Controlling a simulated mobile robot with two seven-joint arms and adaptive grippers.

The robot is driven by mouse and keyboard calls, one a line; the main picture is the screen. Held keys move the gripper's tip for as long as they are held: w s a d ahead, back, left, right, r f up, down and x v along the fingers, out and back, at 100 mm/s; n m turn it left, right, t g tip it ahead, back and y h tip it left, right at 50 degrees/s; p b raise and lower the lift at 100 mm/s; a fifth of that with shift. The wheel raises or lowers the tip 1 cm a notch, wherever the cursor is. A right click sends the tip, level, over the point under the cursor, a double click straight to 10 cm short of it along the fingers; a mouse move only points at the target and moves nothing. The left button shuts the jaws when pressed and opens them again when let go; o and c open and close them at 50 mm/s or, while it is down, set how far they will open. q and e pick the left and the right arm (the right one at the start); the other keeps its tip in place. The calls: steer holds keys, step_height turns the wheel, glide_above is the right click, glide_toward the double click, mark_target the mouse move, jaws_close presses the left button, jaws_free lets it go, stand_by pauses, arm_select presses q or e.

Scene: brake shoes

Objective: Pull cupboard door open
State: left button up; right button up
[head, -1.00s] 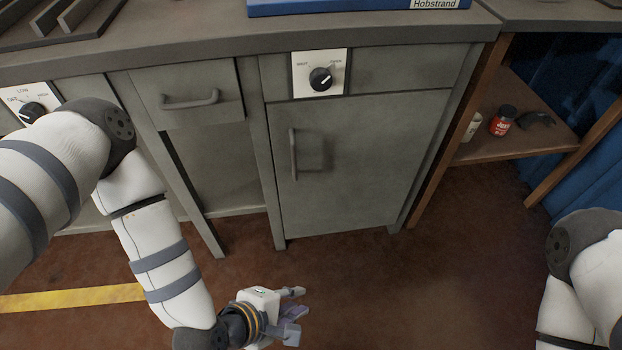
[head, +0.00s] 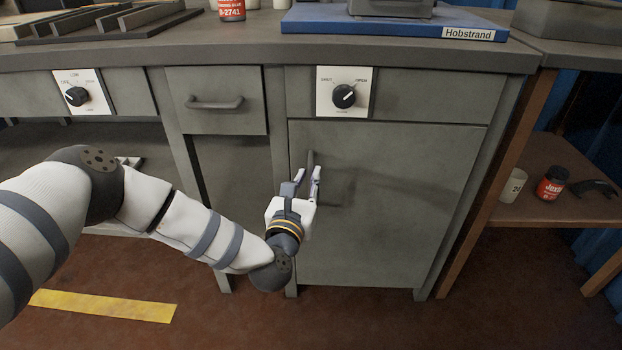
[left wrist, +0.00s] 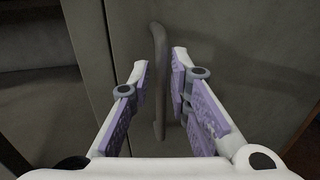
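The grey cupboard door (head: 390,200) is closed, below a panel with a black knob. Its vertical bar handle (head: 310,159) is near the door's left edge; its lower part is hidden by my gripper in the head view. My left gripper (head: 307,178) is at the handle, fingers pointing towards the door. In the left wrist view, its two fingers (left wrist: 157,85) are apart, and the handle (left wrist: 159,50) runs down between them, nearer the right finger. I cannot tell whether a finger touches it. My right gripper is out of view.
A drawer (head: 217,100) with a bar handle is left of the door. A knob panel (head: 344,93) is above the door. A wooden shelf (head: 540,208) with a red jar (head: 551,184) is at the right. The floor before the door is clear.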

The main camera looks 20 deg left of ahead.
arm_select(q)
steer(key=shift+w, duration=1.15)
jaws_close()
